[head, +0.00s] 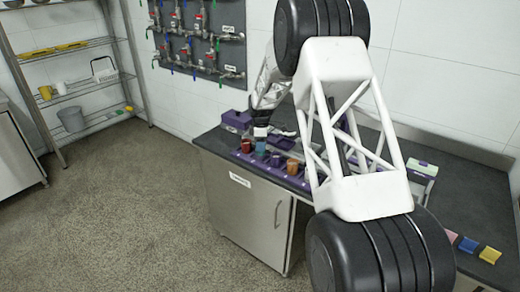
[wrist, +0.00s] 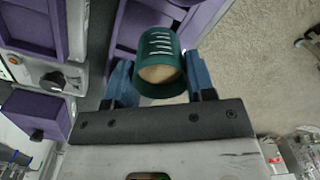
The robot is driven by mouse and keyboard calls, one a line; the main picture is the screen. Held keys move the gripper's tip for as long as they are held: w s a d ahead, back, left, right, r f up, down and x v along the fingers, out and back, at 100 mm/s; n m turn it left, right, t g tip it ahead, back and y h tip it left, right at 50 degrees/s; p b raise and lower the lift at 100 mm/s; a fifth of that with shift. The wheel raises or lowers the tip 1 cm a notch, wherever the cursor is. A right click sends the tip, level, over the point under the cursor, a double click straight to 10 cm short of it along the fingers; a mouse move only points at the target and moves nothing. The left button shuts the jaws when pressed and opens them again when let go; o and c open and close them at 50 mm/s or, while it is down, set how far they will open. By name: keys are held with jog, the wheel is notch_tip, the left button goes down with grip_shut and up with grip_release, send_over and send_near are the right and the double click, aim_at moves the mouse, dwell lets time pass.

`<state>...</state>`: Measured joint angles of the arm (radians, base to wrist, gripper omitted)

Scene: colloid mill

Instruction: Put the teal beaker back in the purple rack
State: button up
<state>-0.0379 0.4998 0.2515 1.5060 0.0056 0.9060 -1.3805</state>
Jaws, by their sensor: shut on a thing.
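The teal beaker (wrist: 160,48) is between the two blue fingers of my gripper (wrist: 162,85) in the wrist view, with white marks on its side. My gripper (head: 261,138) is shut on it. In the head view the teal beaker (head: 260,146) shows small under the gripper, over or at the purple rack (head: 270,168) along the bench's front edge. I cannot tell whether the beaker touches the rack. Part of a purple structure (wrist: 130,27) lies beside the beaker in the wrist view.
A red beaker (head: 246,146) stands left of the teal one and an orange beaker (head: 293,167) stands to its right. Purple bins (head: 237,118) stand behind on the dark bench. Coloured pieces (head: 468,244) lie at the far right. Open floor (head: 130,210) lies left of the bench.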

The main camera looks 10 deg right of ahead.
jog(key=shift+w+f, duration=0.1)
jog(key=shift+w, duration=0.75)
jog(key=shift+f, duration=0.1)
jog(key=shift+f, duration=1.65)
jog(key=shift+f, duration=0.15)
jog(key=o, duration=1)
notch_tip(320, 180, up, 12)
jog(key=shift+w+r, duration=0.1)
jog(key=shift+r, duration=0.05)
